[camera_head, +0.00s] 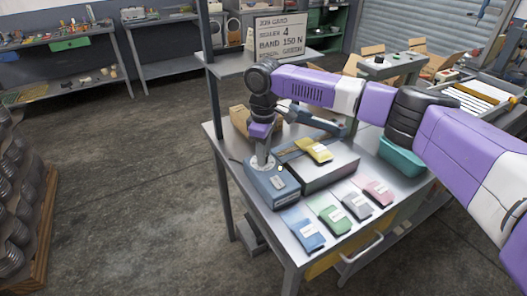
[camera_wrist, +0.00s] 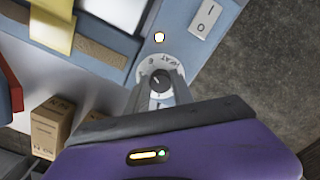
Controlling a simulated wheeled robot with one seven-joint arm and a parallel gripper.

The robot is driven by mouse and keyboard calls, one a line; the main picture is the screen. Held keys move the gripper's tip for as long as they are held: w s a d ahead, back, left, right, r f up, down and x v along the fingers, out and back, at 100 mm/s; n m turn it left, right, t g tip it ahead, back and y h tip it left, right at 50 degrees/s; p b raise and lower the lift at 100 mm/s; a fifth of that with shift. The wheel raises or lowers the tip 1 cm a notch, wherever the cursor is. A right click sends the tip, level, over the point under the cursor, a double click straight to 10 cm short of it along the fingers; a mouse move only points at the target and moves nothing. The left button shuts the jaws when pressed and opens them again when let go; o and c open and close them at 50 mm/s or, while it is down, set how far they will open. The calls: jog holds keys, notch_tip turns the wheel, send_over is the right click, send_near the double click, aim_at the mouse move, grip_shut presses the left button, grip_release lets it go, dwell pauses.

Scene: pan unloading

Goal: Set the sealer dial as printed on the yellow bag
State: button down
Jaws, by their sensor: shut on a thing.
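The sealer (camera_head: 274,186) is a blue-grey machine on the steel table; it fills the upper part of the wrist view (camera_wrist: 205,60). Its dial (camera_wrist: 159,77) is a dark knob with a white pointer mark on a pale disc; part of the lettering, like "EAT" and a 6, shows. My gripper (camera_wrist: 160,92) is shut on the dial knob from above; it also shows in the head view (camera_head: 262,160). The fingers hide much of the scale, and the setting is unclear. The yellow bag (camera_head: 315,150) lies on the sealer's flat bed; its print is too small to read.
Blue (camera_head: 304,232), green (camera_head: 331,215), grey (camera_head: 357,205) and pink (camera_head: 377,191) bags lie in a row in front. A job card (camera_head: 280,36) above reads "SEALER 4" and "BAND 150 N". A rocker switch (camera_wrist: 206,18) and a small lamp (camera_wrist: 159,37) sit near the dial.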

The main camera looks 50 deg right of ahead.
jog(key=n+p, duration=0.1)
jog(key=n, duration=0.2)
jog(key=shift+n, duration=0.3)
jog(key=n+p, duration=0.1)
jog(key=n, duration=0.3)
dwell(0.3)
jog(key=c, duration=1.1)
grip_release()
jog(key=shift+r+b, duration=0.65)
jog(key=shift+r, duration=3.3)
jog(key=shift+w, duration=0.1)
